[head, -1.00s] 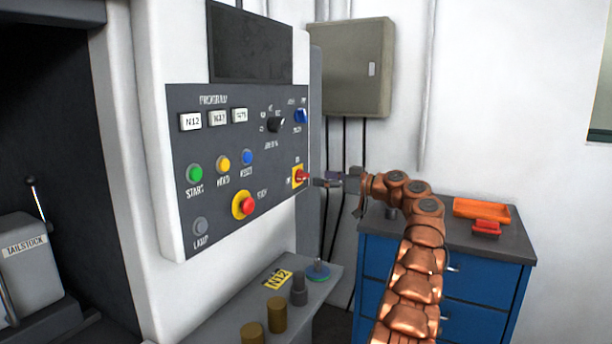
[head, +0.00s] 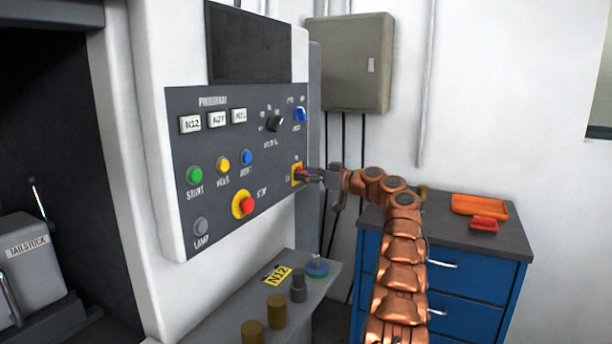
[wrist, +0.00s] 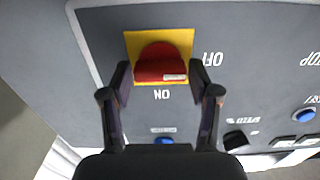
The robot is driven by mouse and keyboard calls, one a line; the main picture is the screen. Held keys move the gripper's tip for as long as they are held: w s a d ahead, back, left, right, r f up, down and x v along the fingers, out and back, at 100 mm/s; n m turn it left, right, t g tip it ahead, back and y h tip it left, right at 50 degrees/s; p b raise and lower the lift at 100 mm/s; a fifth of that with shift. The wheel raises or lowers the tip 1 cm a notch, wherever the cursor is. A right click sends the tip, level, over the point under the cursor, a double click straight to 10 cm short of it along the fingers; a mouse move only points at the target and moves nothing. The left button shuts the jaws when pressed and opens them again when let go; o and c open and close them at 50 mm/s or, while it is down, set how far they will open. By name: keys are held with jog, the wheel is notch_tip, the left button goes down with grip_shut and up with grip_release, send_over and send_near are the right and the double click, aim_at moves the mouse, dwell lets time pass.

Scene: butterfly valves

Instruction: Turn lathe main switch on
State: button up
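The main switch is a red rotary knob on a yellow square plate (wrist: 160,42) at the control panel's lower right edge; the plate also shows in the head view (head: 297,168). In the wrist view the red knob (wrist: 158,68) has its bar lying across the picture, its white mark at the end towards the OFF label (wrist: 212,58). The ON label (wrist: 162,95) is below the knob. My gripper (wrist: 160,75) is open, one fingertip on each side of the knob, with small gaps seeming to remain. In the head view my gripper (head: 313,175) partly hides the knob.
The panel (head: 230,130) carries a red stop button (head: 246,205), a green start button (head: 194,175) and a blue selector (head: 299,114) above the switch.

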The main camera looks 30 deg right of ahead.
jog(key=c, duration=0.7)
jog(key=shift+c, duration=0.2)
jog(key=shift+w+d+f+m+p, duration=0.15)
jog(key=shift+m+p, duration=2.7)
jog(key=shift+m, duration=1.65)
jog(key=shift+s+f+m+p, duration=0.1)
jog(key=shift+m+p, duration=2.7)
jog(key=shift+m, duration=1.7)
jog(key=o, duration=1.2)
jog(key=shift+c, duration=0.2)
